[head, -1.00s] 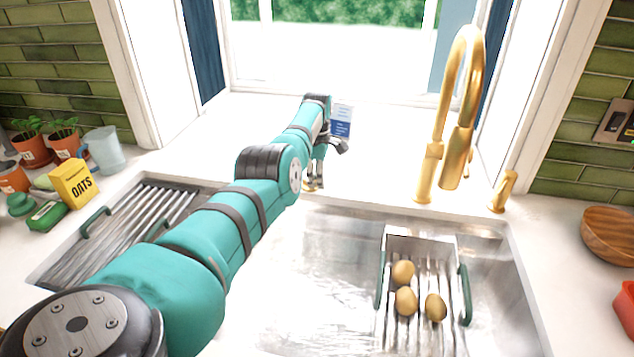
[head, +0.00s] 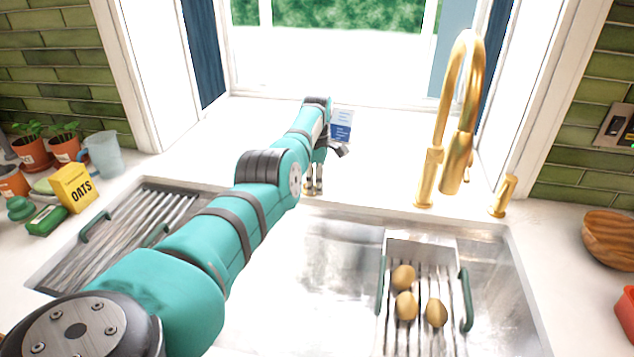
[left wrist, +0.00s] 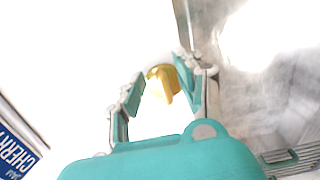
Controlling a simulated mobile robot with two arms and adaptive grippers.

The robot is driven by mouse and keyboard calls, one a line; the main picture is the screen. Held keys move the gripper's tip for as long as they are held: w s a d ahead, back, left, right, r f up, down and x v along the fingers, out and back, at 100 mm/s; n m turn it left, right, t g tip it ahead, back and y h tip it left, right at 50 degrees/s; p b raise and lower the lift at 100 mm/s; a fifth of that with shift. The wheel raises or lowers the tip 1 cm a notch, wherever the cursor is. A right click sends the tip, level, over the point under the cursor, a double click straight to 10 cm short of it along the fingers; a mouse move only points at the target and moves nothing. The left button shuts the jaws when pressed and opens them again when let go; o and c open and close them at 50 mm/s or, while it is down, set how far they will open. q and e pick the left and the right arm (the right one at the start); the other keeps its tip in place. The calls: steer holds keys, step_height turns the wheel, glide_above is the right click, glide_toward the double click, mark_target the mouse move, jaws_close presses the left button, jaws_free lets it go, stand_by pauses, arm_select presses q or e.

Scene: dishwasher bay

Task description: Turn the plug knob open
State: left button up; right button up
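The plug knob (left wrist: 163,82) is a small gold lever on the white counter by the sink's back edge, seen in the left wrist view. My left gripper (left wrist: 160,72) is open, with one finger on each side of the knob. The right-hand finger looks closer to the knob; I cannot tell if it touches. In the head view the left gripper (head: 314,184) points down at the sink's back rim, and its fingers mostly hide the knob. My right gripper is not in view.
A tall gold faucet (head: 456,115) and a gold handle (head: 504,195) stand to the right. A blue and white cherry jam box (head: 341,126) is close behind the gripper. The sink (head: 330,265) holds a rack with several round brown items. An oats box (head: 74,188) stands left.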

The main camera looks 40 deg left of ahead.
arm_select(q)
step_height(320, 180, up, 12)
stand_by(0.4)
stand_by(0.4)
